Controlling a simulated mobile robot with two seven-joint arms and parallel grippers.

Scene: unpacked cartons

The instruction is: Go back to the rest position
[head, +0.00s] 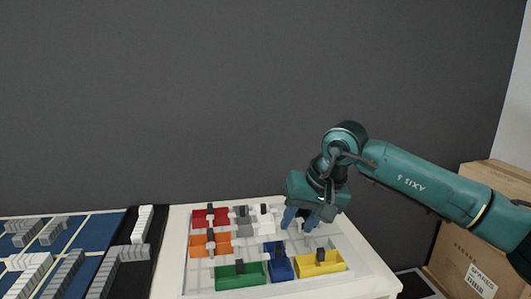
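My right arm comes in from the right, and its teal gripper (299,220) points down over the right part of a white tray (217,283). Its two blue fingers are apart, with nothing clearly seen between them. I cannot tell whether the fingertips touch the tray. My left gripper is not in view.
The tray holds red (210,219), orange (210,245), green (240,275), blue (280,268) and yellow (320,263) bins on a pale table (350,290). Grey blocks stand on a blue surface (85,240) at left. Cardboard cartons (460,260) stand at right.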

